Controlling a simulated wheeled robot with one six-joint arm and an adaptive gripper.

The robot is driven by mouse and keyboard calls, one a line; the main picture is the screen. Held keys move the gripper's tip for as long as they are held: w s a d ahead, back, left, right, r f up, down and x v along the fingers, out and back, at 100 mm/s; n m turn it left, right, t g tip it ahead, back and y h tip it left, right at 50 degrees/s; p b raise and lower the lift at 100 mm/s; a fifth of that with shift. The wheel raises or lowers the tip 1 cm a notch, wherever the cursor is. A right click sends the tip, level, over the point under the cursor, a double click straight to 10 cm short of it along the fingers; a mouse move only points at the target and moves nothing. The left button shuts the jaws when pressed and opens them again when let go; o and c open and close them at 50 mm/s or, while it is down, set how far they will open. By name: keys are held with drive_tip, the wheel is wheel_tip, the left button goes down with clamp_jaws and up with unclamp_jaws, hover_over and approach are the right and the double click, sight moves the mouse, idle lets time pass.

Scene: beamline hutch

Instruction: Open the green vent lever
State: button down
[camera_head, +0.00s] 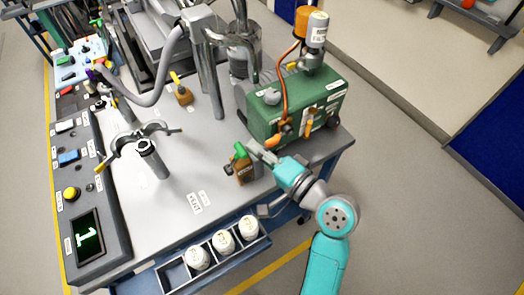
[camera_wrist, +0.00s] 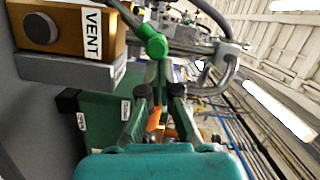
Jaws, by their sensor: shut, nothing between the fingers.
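The vent valve is a brass block (camera_head: 244,172) near the front right of the bench, with a green lever (camera_head: 240,150) on top. In the wrist view the block (camera_wrist: 60,22) carries a VENT label and a dark round knob on its face. The green lever (camera_wrist: 150,40) runs from the block to a rounded green end just ahead of my fingers. My gripper (camera_head: 253,147) is at the right of the lever, close to its end. In the wrist view my gripper (camera_wrist: 160,72) is shut with nothing held; whether it touches the lever I cannot tell.
A green pump box (camera_head: 300,108) with orange handles and a hose stands just behind my gripper. A rack of white jars (camera_head: 223,242) hangs at the bench's front edge. A clamp post (camera_head: 150,158) and a control panel (camera_head: 95,200) are to the left. Bare bench lies between.

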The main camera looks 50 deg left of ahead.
drive_tip(key=shift+r, duration=0.1)
idle(0.3)
drive_tip(key=shift+s+r+n, duration=0.15)
drive_tip(key=shift+s+n, duration=0.05)
drive_tip(key=shift+n, duration=0.1)
